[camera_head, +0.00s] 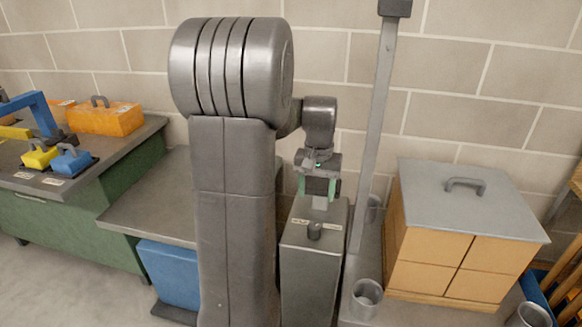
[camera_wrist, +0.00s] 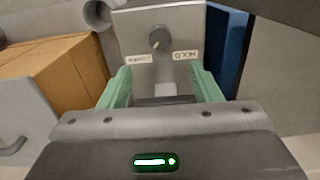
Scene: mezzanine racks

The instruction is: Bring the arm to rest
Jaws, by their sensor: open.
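My gripper (camera_head: 317,188) points down above a grey control box (camera_head: 312,262), with its green fingers apart and nothing seen between them. The box has a dark knob (camera_head: 314,231) on its sloped top, with a small white label on each side. In the wrist view, my gripper (camera_wrist: 162,86) shows two green fingers spread on either side of a pale patch on the box. The knob (camera_wrist: 159,38) sits beyond the fingertips, between labels, one reading HOLD upside down. My arm stands bent, its large links in front of part of the bench in the head view.
A grey post (camera_head: 376,130) rises just right of my gripper. A wooden crate with a grey handled lid (camera_head: 465,215) stands further right, and a metal cup (camera_head: 366,298) in front. A left bench (camera_head: 60,205) holds orange, yellow and blue handled blocks. A block wall is behind.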

